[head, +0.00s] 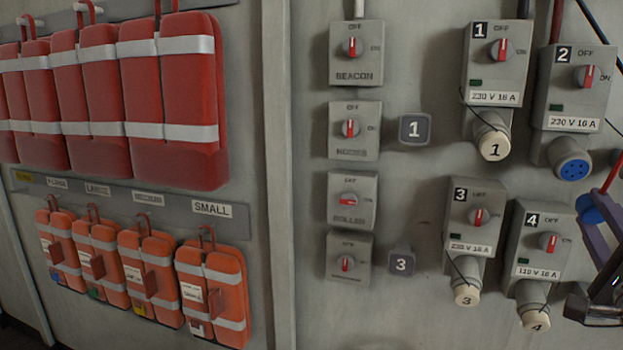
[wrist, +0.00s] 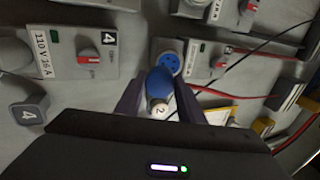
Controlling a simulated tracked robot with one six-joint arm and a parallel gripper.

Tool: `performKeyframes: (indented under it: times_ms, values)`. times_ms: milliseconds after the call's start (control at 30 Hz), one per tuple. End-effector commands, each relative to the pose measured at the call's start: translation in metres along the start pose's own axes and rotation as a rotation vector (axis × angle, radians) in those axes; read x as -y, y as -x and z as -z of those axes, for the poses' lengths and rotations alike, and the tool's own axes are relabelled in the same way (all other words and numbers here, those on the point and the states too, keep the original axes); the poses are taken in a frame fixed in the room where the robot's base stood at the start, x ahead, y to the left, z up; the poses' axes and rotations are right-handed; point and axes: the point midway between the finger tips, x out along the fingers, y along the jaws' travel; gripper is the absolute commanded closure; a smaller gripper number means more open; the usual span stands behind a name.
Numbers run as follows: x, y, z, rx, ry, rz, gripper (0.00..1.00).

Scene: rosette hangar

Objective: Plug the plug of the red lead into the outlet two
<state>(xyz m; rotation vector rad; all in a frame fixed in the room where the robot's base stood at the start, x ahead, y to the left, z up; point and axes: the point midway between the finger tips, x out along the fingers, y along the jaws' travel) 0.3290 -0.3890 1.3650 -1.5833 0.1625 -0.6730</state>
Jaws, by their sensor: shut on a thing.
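Outlet two (head: 573,118) is a grey switch box at the upper right in the head view. Its round blue socket (head: 573,170) faces out uncovered and also shows in the wrist view (wrist: 169,62). Its red switch handle points up to OFF. My gripper (wrist: 160,88) is shut on the blue plug (wrist: 160,80), just in front of the socket in the wrist view. In the head view the plug (head: 591,209) sits below right of the socket, apart from it. The red lead (head: 613,174) rises beside it. The plug's front is hidden from the wrist camera.
Outlets one (head: 493,70), three (head: 470,220) and four (head: 540,245) have white numbered caps over their sockets. A white cap marked 2 (wrist: 159,107) shows near the plug in the wrist view. Thin dark cords cross nearby. Red and orange bags (head: 170,100) hang at left.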

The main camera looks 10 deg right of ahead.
Motion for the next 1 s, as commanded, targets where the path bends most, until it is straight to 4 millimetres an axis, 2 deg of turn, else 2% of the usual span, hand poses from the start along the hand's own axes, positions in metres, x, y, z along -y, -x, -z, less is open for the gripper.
performKeyframes:
  times_ms: [33,267,1000]
  values:
    - [0.020,0.005,-0.003,-0.003,0.024,0.028,1.00]
    - [0.021,-0.003,-0.003,-0.001,0.024,0.030,1.00]
    - [0.018,-0.051,-0.004,0.000,0.020,0.025,1.00]
